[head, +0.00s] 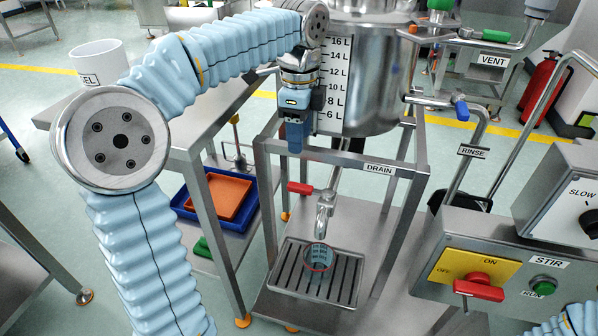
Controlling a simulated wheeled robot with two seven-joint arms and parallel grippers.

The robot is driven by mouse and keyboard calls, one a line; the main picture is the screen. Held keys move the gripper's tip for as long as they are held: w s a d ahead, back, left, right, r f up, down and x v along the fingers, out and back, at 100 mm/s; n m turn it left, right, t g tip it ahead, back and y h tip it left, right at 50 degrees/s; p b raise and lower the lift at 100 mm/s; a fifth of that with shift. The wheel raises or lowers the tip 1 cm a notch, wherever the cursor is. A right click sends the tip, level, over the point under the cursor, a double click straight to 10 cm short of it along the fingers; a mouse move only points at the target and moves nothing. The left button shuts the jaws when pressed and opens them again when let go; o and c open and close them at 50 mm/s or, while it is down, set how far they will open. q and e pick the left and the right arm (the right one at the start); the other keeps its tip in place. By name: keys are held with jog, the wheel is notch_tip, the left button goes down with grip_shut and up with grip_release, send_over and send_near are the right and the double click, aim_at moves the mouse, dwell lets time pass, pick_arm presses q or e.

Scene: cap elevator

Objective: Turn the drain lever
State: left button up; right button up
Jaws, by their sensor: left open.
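The drain lever (300,188) is a short red handle, sticking out to the left of the metal drain spout (325,200) under the steel tank (365,90). A label reading DRAIN (380,169) is on the frame bar to the right. My left gripper (294,148) points down in front of the tank's level scale, above the lever and apart from it in the picture. It is open; its fingertips are small and dark, and nothing shows between them. My right gripper is not in view; only bits of my right arm show at the lower right corner.
A clear cup (319,257) stands on the slatted drip tray (335,283) below the spout. The frame's posts and crossbar surround the lever. A control box (520,262) with a red switch is at right. Orange and blue trays (240,215) lie at left.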

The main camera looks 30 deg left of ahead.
aim_at(299, 185)
pick_arm(q)
notch_tip(299, 185, down, 13)
jog(key=shift+s+b, duration=0.1)
jog(key=shift+b, duration=0.8)
grip_shut()
